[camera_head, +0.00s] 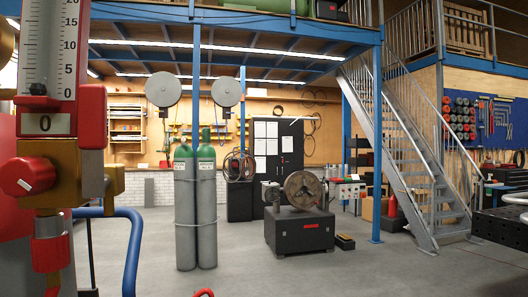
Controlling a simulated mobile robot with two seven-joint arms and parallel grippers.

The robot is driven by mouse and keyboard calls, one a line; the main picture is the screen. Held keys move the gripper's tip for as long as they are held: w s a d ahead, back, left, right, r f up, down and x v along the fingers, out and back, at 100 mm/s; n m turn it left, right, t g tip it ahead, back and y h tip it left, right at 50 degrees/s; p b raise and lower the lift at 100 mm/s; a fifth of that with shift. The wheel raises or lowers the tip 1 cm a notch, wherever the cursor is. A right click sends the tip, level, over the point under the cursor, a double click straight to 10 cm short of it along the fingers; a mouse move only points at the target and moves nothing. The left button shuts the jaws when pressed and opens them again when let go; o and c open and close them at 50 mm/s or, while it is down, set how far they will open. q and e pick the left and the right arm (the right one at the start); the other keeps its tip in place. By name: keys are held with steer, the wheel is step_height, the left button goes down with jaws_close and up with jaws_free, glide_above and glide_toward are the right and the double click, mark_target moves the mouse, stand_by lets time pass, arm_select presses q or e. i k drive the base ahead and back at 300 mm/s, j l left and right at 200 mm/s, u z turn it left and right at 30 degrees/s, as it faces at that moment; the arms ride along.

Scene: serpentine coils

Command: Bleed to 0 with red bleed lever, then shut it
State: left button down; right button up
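A white gauge scale (45,45) stands close at the left edge, with marks 0, 5, 10 and higher. Below is a plate reading 0 (45,124). A brass valve body (70,180) carries a red knob-like part (28,176) at its left front; I cannot tell for certain whether this is the bleed lever or how far it is turned. A red block (92,117) is beside the plate, and a red collar (48,250) is below the valve. Neither gripper shows.
A blue pipe (132,240) curves down beside the valve. Two green-topped gas cylinders (195,210) stand beyond on the floor. A machine on a dark block (300,235) is mid-room, and metal stairs (405,150) rise at right. Open floor lies between.

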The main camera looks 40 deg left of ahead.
mark_target(92, 98)
steer(key=u, duration=2.7)
